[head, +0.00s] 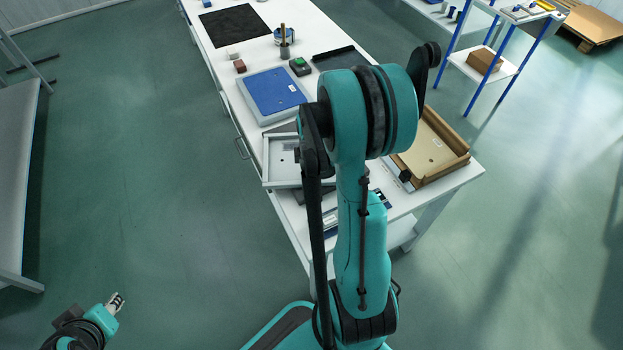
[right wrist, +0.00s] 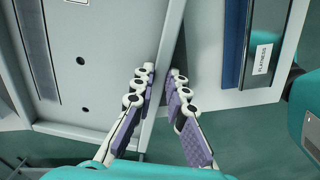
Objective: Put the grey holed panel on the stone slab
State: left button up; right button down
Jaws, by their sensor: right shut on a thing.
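The grey holed panel (head: 283,174) is a light, rimmed plate at the left edge of the white table, partly hidden by my right arm. Its round holes and a slot show in the right wrist view (right wrist: 104,80). My right gripper (right wrist: 163,72) is shut on the panel's rim, one finger on each side; the arm hides it in the head view. I cannot tell whether the panel touches the table. A thick pale slab with a blue, labelled top (head: 272,92), possibly the stone slab, lies beyond the panel. My left gripper (head: 117,300) is low at the left, too small to read.
A dark flat sheet (head: 233,25) lies at the table's far end. A cup (head: 286,36), a dark tray (head: 340,58), and small blocks stand between. A brown open box (head: 432,150) is at right. A dark piece labelled FLATNESS (right wrist: 265,40) lies near the panel.

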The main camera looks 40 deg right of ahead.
jog(key=shift+f, duration=0.1)
jog(key=c, duration=1.5)
grip_release()
jog(key=shift+c, duration=0.2)
jog(key=shift+r, duration=0.35)
notch_tip(320, 180, up, 11)
jog(key=p, duration=0.4)
jog(key=s+a+r+m+t, duration=0.1)
jog(key=a+r+m+t, duration=0.2)
jog(key=a, duration=0.8)
jog(key=s+a+r+m+t, duration=0.1)
jog(key=a+r+m+t, duration=0.3)
jog(key=a+r+m, duration=0.3)
jog(key=a, duration=0.4)
jog(key=shift+s+r, duration=0.35)
jog(key=shift+s, duration=0.05)
